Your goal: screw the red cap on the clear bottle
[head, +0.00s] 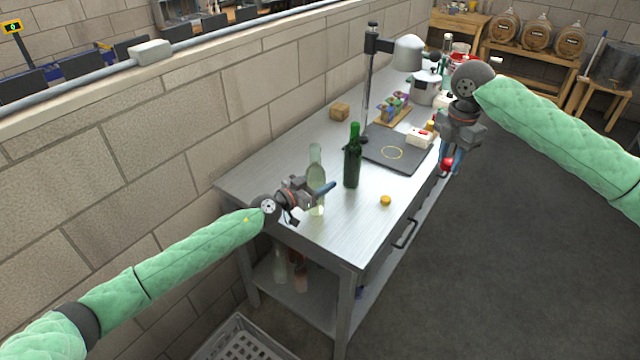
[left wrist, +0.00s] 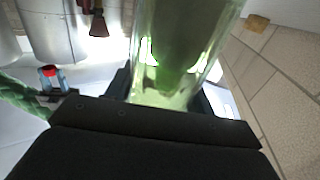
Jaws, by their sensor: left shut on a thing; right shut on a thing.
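The clear bottle (head: 316,168) stands upright near the left end of the metal table; its mouth shows no cap. My left gripper (head: 318,191) is shut around its lower body, and the bottle's glass fills the space between the fingers in the left wrist view (left wrist: 175,95). My right gripper (head: 449,160) is shut on the red cap (head: 447,166) beyond the table's right edge, well apart from the bottle. The red cap also shows small at the left of the left wrist view (left wrist: 47,70).
A dark green bottle (head: 352,165) stands just right of the clear one. A yellow cap (head: 385,200) lies near the front edge. A dark mat (head: 378,153), a white box (head: 419,136) and a press stand (head: 370,75) are farther back. A brick wall runs along the left.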

